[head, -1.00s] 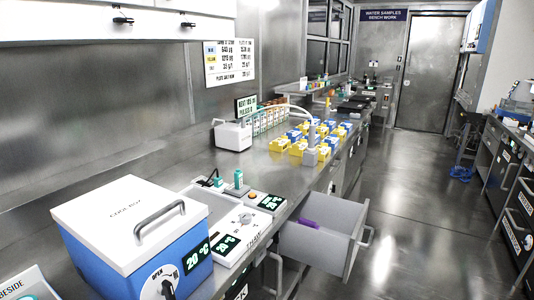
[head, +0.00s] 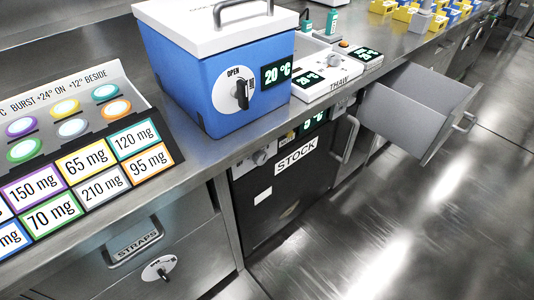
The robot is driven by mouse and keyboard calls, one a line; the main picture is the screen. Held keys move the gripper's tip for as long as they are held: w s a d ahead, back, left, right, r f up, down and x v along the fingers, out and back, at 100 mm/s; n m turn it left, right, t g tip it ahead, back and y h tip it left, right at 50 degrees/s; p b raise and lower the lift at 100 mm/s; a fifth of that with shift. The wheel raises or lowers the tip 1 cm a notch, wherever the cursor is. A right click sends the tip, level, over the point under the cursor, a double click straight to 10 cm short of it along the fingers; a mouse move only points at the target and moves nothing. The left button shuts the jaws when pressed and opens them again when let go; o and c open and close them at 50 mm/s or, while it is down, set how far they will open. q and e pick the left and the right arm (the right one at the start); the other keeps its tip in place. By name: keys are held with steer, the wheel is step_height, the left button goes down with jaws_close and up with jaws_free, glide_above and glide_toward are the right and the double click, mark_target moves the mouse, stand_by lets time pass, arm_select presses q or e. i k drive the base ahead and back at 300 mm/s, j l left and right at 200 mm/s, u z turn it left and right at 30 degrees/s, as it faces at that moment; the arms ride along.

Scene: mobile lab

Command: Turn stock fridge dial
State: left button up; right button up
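The stock fridge (head: 285,195) is a dark-fronted unit under the bench, with a white STOCK label (head: 295,158) on its door. Along its top strip sit a pale round dial (head: 262,156) at the left and a green-lit display (head: 314,121) at the right, whose reading is small and partly cut by the bench edge. The dial's pointer setting is too small to tell. A vertical handle (head: 349,138) stands at the fridge's right side. Neither of my grippers shows in the head view.
A blue cool box (head: 205,85) reading 20 °C stands on the bench above the fridge, beside a THAW unit (head: 325,82). An open grey drawer (head: 405,122) juts out right of the fridge. A STRAPS drawer (head: 150,240) is at left. Floor ahead is clear.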

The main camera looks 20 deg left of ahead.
mark_target(260, 158)
steer(key=i+l+u, duration=0.1)
steer(key=l+u, duration=0.15)
steer(key=u, duration=0.15)
steer(key=i+l+u, duration=0.1)
steer(key=l+u, duration=0.15)
steer(key=u, duration=0.15)
steer(key=l+u, duration=0.25)
steer(key=u, duration=0.15)
